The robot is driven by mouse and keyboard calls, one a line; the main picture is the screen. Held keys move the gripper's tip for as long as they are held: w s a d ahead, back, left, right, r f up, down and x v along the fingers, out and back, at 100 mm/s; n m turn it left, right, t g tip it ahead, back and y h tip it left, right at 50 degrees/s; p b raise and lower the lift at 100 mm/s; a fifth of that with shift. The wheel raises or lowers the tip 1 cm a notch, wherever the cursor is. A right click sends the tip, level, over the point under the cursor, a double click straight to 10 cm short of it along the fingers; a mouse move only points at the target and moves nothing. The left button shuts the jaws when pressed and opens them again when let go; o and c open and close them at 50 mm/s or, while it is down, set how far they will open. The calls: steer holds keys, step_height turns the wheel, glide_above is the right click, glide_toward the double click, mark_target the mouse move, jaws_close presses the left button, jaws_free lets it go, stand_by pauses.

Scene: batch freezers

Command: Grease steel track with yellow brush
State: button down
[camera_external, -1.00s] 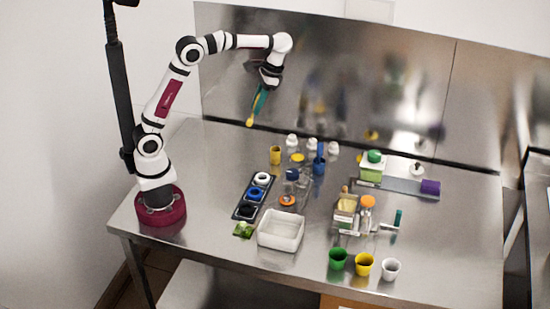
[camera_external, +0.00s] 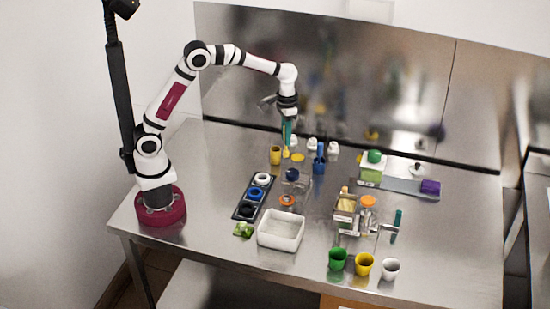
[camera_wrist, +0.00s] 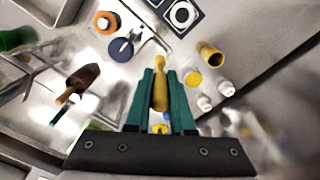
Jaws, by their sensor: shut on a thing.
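My gripper (camera_external: 288,138) is shut on the yellow brush (camera_external: 286,153), which hangs nearly upright, tip down, above the back middle of the table. In the wrist view the yellow brush (camera_wrist: 160,88) sits between my green fingers (camera_wrist: 160,100). A yellow cup (camera_external: 275,155) stands just left of the brush, and a flat yellow disc (camera_external: 298,157) lies just right of it. Whether the tip touches anything, I cannot tell. A flat grey metal strip (camera_external: 402,185), possibly the steel track, lies at the right with a green-and-white box and a purple block on it.
A blue cup with a blue brush (camera_external: 319,165) and several white bottles (camera_external: 333,148) stand close by at the right. A dark tray of round pots (camera_external: 252,196), a white bin (camera_external: 281,231) and green, yellow and white cups (camera_external: 364,264) stand further forward. The steel back wall rises behind.

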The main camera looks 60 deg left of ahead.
mark_target(286, 150)
steer(key=shift+f, duration=0.15)
steer(key=shift+r, duration=0.25)
steer(key=shift+f, duration=3.5)
steer(key=shift+w+d+f, duration=0.35)
steer(key=shift+w+f, duration=0.05)
steer(key=shift+f, duration=0.1)
steer(key=shift+w+d+f, duration=0.1)
steer(key=shift+w+d, duration=2.3)
steer(key=shift+s+a, duration=2.75)
steer(key=shift+r, duration=4.15)
